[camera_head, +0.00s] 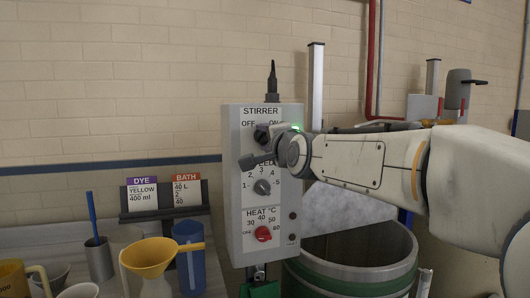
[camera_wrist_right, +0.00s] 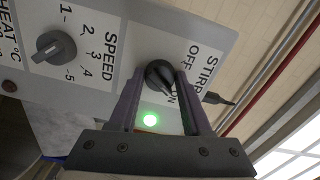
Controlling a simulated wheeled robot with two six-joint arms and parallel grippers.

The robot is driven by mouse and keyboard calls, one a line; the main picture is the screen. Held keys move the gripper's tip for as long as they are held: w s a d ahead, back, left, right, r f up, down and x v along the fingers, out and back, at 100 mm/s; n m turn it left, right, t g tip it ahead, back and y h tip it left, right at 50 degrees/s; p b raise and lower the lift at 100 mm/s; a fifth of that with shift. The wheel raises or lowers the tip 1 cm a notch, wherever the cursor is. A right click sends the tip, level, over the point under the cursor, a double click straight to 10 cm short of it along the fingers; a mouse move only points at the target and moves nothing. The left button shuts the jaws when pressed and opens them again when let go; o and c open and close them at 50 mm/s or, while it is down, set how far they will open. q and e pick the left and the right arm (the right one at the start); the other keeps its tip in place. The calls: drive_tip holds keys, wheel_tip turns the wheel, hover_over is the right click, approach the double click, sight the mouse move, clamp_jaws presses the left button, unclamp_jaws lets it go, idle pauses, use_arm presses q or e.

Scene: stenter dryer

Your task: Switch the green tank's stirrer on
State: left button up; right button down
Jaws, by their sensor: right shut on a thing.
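The control box (camera_head: 234,190) has a STIRRER switch at its top with OFF and ON marks. The black stirrer knob (camera_wrist_right: 160,75) sits between the fingertips of my right gripper (camera_wrist_right: 161,84), which is shut on it. The knob's ridge points toward the ON mark in the right wrist view. A green lamp (camera_wrist_right: 150,120) beside the switch is lit; its glow also shows in the head view (camera_head: 297,127). In the head view my right gripper and wrist hide part of the switch and the SPEED label. The tank with a green band (camera_head: 352,283) stands below the box. My left gripper is out of view.
Below the switch are the grey speed knob (camera_head: 262,187) and the red heat knob (camera_head: 263,233). A yellow funnel (camera_head: 150,256), a blue jug (camera_head: 190,265) and a metal cup (camera_head: 98,260) stand on the bench at left. Label cards (camera_head: 142,195) stand behind them.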

drive_tip(key=shift+m+b, duration=0.65)
drive_tip(key=shift+m, duration=0.45)
drive_tip(key=shift+c, duration=1.8)
unclamp_jaws()
drive_tip(key=shift+s+d, duration=0.15)
drive_tip(key=shift+s, duration=0.3)
drive_tip(key=v, duration=0.9)
drive_tip(key=shift+s, duration=0.2)
